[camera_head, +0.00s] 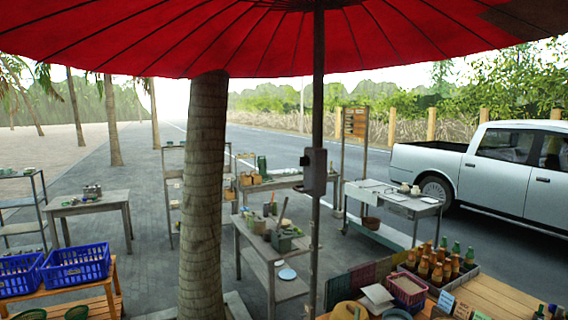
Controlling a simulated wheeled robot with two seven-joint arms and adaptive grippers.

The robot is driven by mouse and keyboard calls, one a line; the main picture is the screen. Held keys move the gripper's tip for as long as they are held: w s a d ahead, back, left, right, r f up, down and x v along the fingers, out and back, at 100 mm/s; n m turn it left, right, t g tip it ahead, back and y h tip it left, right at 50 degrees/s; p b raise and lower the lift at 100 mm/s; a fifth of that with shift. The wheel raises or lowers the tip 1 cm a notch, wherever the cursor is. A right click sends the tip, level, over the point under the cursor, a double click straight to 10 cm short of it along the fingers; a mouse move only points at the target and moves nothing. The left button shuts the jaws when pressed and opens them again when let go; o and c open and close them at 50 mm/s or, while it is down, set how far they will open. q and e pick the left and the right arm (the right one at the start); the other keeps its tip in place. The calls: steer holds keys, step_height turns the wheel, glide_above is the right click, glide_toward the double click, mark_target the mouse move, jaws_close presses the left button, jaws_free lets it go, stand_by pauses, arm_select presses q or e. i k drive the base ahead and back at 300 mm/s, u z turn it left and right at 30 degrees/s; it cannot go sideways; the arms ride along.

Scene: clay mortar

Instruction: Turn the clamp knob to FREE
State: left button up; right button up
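I cannot make out a clamp knob or any FREE marking at this size. A clay mortar (258,226) seems to stand on a wooden work table (247,244) in the middle distance, with a slanted stick-like tool (283,209) beside it. A grey-green box-like object (283,241) sits at the front of that table; its details are too small to tell. A dark grey box (315,171) is fixed to the umbrella pole. Neither of my grippers shows in the head view.
A palm trunk (203,200) and the umbrella pole (318,100) stand close in front. Blue crates (76,264) are at left. A market stall (500,297) with bottles is at lower right. A metal cart (410,207) stands behind. Paving between the tables is open.

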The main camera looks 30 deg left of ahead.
mark_target(304, 161)
steer(key=u, duration=0.75)
steer(key=i, duration=0.75)
steer(key=u, duration=0.85)
